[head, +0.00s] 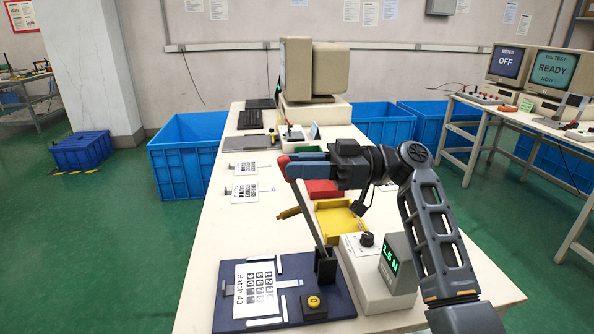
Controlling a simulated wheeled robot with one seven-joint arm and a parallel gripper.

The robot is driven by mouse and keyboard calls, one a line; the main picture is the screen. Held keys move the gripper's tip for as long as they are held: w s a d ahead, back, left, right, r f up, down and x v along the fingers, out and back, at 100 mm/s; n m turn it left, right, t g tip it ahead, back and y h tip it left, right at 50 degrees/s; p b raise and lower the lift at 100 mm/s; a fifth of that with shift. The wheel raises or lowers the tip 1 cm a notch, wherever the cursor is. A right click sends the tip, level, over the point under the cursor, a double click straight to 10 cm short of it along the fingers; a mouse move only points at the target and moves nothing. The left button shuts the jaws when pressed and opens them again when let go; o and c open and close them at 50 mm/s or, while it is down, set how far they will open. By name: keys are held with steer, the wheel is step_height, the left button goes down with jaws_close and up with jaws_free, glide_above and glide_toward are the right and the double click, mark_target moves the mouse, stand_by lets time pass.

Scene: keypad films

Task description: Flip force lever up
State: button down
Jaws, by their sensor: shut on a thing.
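The force lever (312,220) is a long grey bar rising from a black bracket on a dark blue base plate (228,312). It stands steeply and leans to the left and back at its top. My gripper (291,166) reaches in from the right with its blue fingers shut around the lever's top end. A red knob (284,161) shows just left of the fingertips; the rest of the lever's top is hidden by the fingers.
A Batch 40 keypad film (243,294) lies on the plate beside a yellow button (314,302). A yellow tray (338,222) and red tray (322,189) lie behind. Blue crates (180,163) stand beside the table.

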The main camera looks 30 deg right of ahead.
steer(key=shift+d, duration=0.25)
steer(key=c, duration=1.3)
jaws_free()
steer(key=shift+s+r, duration=0.1)
steer(key=o, duration=0.3)
steer(key=shift+o, duration=0.2)
steer(key=b+v, duration=0.1)
steer(key=v, duration=0.6)
steer(key=shift+d, duration=0.35)
